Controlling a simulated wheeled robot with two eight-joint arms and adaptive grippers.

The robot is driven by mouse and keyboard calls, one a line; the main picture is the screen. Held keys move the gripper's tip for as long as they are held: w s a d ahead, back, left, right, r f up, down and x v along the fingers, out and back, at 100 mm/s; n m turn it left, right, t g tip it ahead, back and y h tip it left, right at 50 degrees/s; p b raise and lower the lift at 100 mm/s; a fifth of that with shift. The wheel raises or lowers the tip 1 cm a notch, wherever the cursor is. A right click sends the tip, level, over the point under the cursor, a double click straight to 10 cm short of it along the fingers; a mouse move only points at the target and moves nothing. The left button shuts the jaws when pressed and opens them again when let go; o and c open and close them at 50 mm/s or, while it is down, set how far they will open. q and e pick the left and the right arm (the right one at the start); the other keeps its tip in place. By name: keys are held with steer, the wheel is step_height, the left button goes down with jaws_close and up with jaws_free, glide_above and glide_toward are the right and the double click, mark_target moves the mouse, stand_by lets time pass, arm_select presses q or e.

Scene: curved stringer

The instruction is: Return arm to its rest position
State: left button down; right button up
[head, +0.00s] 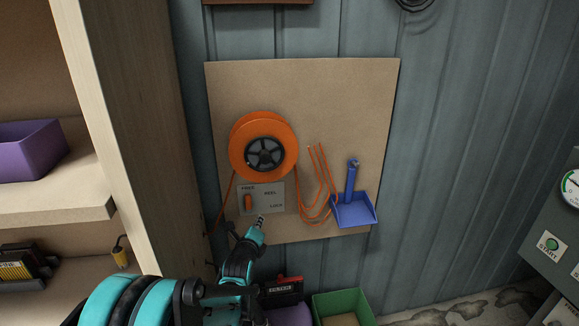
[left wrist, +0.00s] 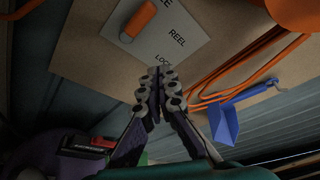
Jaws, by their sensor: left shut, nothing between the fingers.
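My left arm comes in from the lower left in the head view. Its gripper (head: 262,221) is shut and empty, just below the grey switch plate (head: 273,204) marked FREE, REEL and LOCK. In the left wrist view the fingertips (left wrist: 160,82) meet in front of the plate's LOCK end. An orange lever (head: 248,202) is on the plate's left side; it also shows in the left wrist view (left wrist: 139,20). An orange cord reel (head: 263,145) is mounted above the plate. I cannot tell whether the fingertips touch the plate. My right gripper is not in view.
A tan board (head: 345,90) on the wall holds hanging orange cord (head: 318,190) and a blue dustpan (head: 354,208). A wooden shelf (head: 100,120) stands left. A green bin (head: 342,305) and a red-black item (head: 282,290) are below. A control panel (head: 555,240) is at right.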

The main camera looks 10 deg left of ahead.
arm_select(q)
steer(key=s+r+n+g, duration=0.35)
steer(key=s+n, duration=0.95)
steer(key=s, duration=0.5)
steer(key=s+f+n+g, duration=0.2)
steer(key=s+n, duration=0.3)
steer(key=s, duration=0.5)
steer(key=s+f+n+g, duration=0.3)
steer(key=s+n, duration=0.3)
steer(key=s, duration=0.4)
steer(key=shift+d+f+n, duration=0.15)
steer(key=shift+f+n, duration=0.15)
